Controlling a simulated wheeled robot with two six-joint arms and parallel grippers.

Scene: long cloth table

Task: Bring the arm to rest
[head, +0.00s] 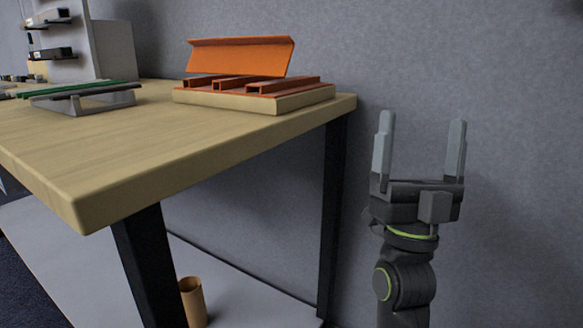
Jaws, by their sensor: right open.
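My right gripper (420,150) is at the right of the head view, pointing up with its two grey fingers spread apart. Nothing is between the fingers. It is to the right of the wooden table (110,150), in front of the grey wall, and looks clear of the table edge. My left gripper is not in the head view.
An orange rack (240,57) on a wooden base stands at the table's right end. A grey stand with a green strip (85,90) and a grey panel (112,48) are further left. A brown cylinder (192,302) stands below the table. Black legs (335,200) support it.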

